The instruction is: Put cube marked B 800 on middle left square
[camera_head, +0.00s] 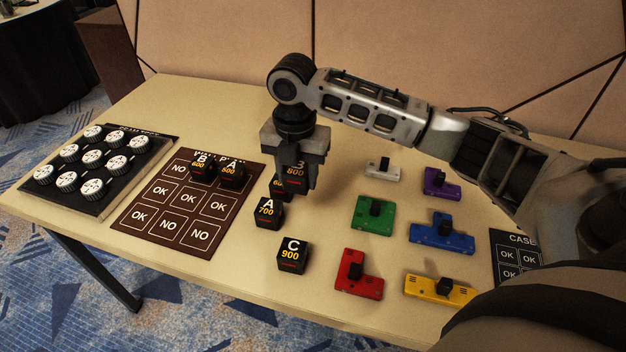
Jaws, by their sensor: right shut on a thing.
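My right gripper (296,158) points down, shut on the black cube marked B 800 (295,174), and holds it above the table, to the right of the brown board (150,235). The gripper's fingers partly cover the cube. The board has a three-by-three grid of squares marked OK or NO. Its middle left square (159,188), marked OK, is bare. Cube B 600 (202,169) and cube A 600 (231,175) stand on the board's top row, at its middle and right squares. My left gripper is not in view.
Cube A 700 (268,213) and cube C 900 (292,256) stand on the table; another cube (277,187) is partly hidden behind the held one. A black tray of white knobs (92,158) lies left. Several coloured blocks, including green (373,217) and red (357,278), lie right.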

